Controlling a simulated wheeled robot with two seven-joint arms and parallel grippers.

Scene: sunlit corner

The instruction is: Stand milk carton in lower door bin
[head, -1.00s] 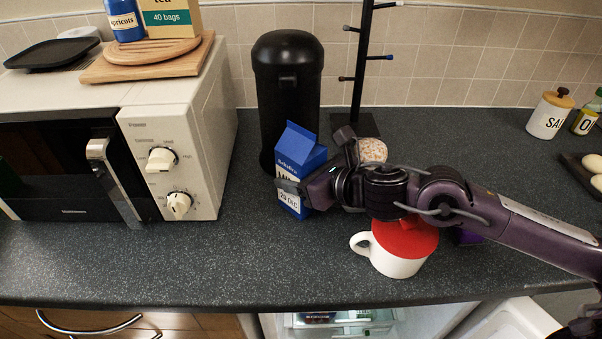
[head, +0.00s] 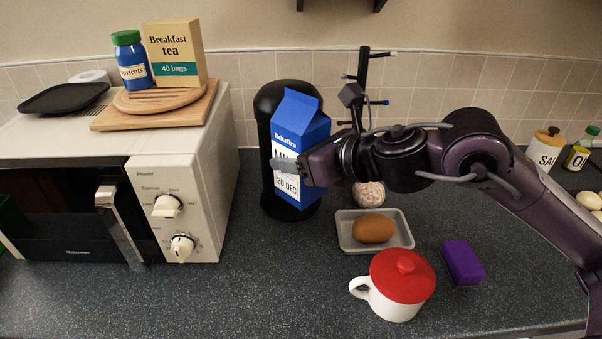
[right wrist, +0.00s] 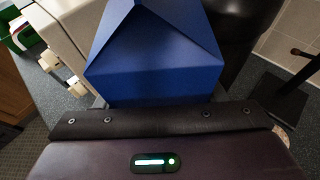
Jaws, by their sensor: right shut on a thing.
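The blue milk carton (head: 299,135) with a white label is upright in the head view, raised in front of the black cylinder. My right gripper (head: 290,168) is shut on the carton from the right side. In the right wrist view the carton's blue gabled top (right wrist: 155,60) fills the middle, just beyond the gripper. The fridge and its door bin do not show in the views now. My left gripper is not in view.
A black cylinder (head: 270,185) stands behind the carton, and a microwave (head: 185,190) stands at left. A white mug with a red lid (head: 400,275), a tray (head: 345,233) with a brown item and a purple block (head: 462,262) lie below my right arm. The counter (head: 270,285) is clear at front left.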

